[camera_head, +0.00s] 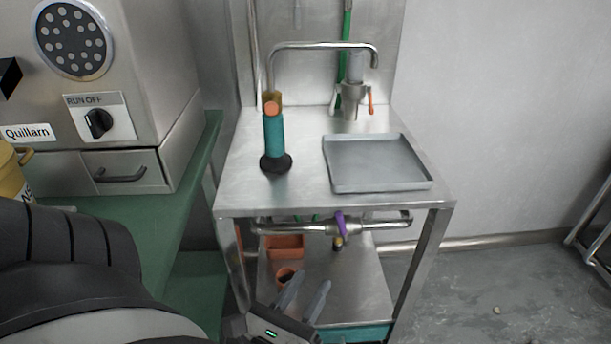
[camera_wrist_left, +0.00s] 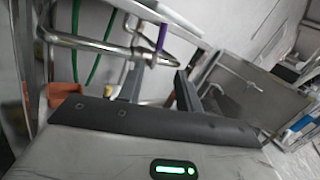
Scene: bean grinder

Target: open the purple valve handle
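The purple valve handle (camera_head: 340,222) sits on a horizontal metal pipe (camera_head: 290,227) just under the front edge of the steel sink table. In the left wrist view the purple handle (camera_wrist_left: 161,37) stands up from the pipe, beyond the fingers. My left gripper (camera_head: 312,280) is low in front of the table, below and a little left of the handle. Its two grey fingers point up toward the pipe with a gap between them. In the wrist view the gripper (camera_wrist_left: 160,68) is open and empty, apart from the handle. My right gripper is in neither view.
The steel table (camera_head: 245,185) carries a grey tray (camera_head: 375,165) and a teal cylinder (camera_head: 274,140). Its lower shelf (camera_head: 350,285) holds orange-brown containers (camera_head: 284,247). A green bench (camera_head: 190,180) with a grinder machine (camera_head: 150,60) stands left. Open floor (camera_head: 480,290) lies right.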

